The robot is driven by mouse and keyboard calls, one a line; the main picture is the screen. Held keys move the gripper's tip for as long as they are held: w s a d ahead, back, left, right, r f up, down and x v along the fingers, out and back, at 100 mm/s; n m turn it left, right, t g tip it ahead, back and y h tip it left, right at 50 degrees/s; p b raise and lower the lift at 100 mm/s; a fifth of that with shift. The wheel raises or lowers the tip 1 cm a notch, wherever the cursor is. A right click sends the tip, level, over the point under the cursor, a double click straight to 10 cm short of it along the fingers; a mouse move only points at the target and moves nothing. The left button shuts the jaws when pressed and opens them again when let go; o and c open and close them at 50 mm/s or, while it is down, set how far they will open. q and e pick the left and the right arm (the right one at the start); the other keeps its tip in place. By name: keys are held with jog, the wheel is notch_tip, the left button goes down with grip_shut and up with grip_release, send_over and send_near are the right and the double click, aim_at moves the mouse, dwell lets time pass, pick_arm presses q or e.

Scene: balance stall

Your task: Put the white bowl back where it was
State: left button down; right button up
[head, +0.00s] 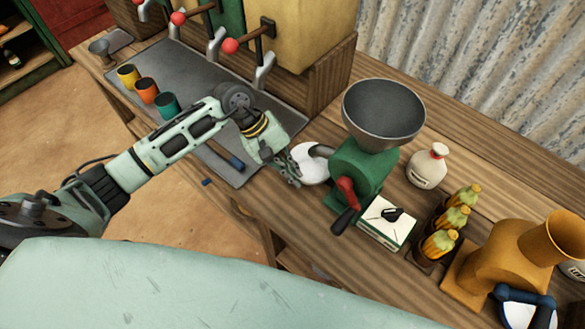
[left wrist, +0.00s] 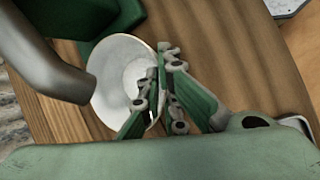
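The white bowl (head: 309,166) is on the wooden counter, under the curved grey spout (head: 322,150) of the green grinder (head: 362,168). My left gripper (head: 290,168) is at the bowl's near left side. In the left wrist view, its fingers (left wrist: 163,90) are close together with the rim of the bowl (left wrist: 115,75) between them, one finger on the inner side and one outside. The spout (left wrist: 45,60) hangs over the bowl's other side and hides part of it. My right gripper is not in view.
A grey tray (head: 205,90) with yellow, orange and teal cups stands left, below lever taps. Right of the grinder are a green-white box (head: 385,222), a white jug (head: 428,167), corn cobs (head: 452,220) and an orange horn-shaped device (head: 510,255). The grinder's crank (head: 346,205) sticks out forward.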

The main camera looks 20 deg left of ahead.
pick_arm(q)
jog(key=c, duration=2)
grip_release()
jog(key=shift+r+p, duration=0.25)
jog(key=shift+p, duration=0.15)
jog(key=b+v, duration=0.3)
jog(key=v, duration=0.8)
jog(key=shift+a+r, duration=0.3)
